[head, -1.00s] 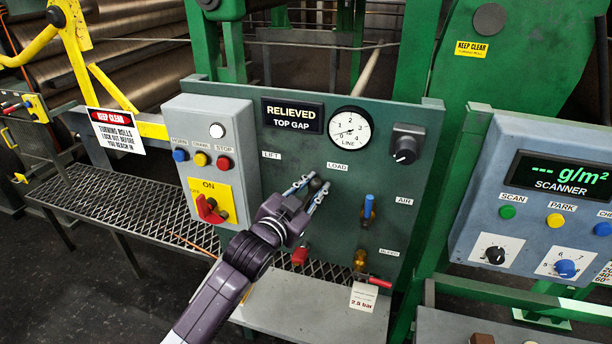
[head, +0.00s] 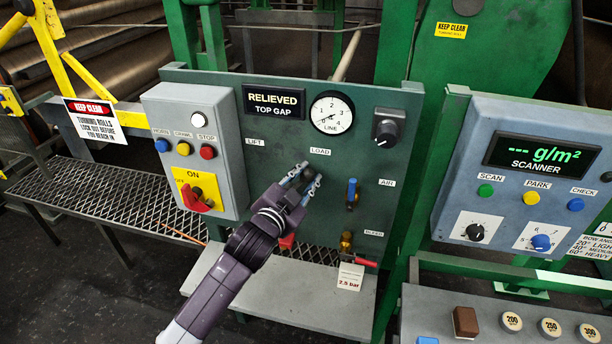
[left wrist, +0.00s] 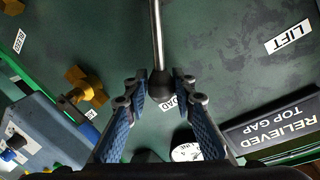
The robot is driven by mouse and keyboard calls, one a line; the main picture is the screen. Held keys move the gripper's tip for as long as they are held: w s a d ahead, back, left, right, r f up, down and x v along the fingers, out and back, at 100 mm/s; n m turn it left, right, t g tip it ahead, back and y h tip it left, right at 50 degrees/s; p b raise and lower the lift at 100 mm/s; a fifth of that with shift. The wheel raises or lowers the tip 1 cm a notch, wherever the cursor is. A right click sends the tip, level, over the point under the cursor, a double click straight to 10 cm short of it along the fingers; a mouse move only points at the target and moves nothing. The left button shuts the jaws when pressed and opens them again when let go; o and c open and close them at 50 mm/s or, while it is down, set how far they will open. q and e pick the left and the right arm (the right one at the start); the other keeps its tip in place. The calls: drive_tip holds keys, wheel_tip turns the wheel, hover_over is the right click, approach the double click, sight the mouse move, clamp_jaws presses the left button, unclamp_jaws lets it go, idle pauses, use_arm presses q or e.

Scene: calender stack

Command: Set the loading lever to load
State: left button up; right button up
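The loading lever is a bare metal rod (left wrist: 156,38) with a dark round knob; the knob (left wrist: 159,86) shows between my fingers in the left wrist view. In the head view the knob lies between the LIFT label (head: 254,142) and the LOAD label (head: 320,152), nearer LOAD and just below it. The arm hides the lower part of the lever in the head view. My right gripper is not in view.
The green panel bears a RELIEVED display (head: 274,102), a line gauge (head: 331,113), a black knob (head: 388,128) and a blue air valve (head: 352,193). A grey button box (head: 195,150) juts out at left. A scanner console (head: 520,190) stands at right.

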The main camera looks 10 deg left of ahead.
use_arm(q)
drive_tip(key=o, duration=0.3)
drive_tip(key=v, duration=1.2)
drive_tip(key=shift+f, duration=0.15)
drive_tip(key=shift+f, duration=0.1)
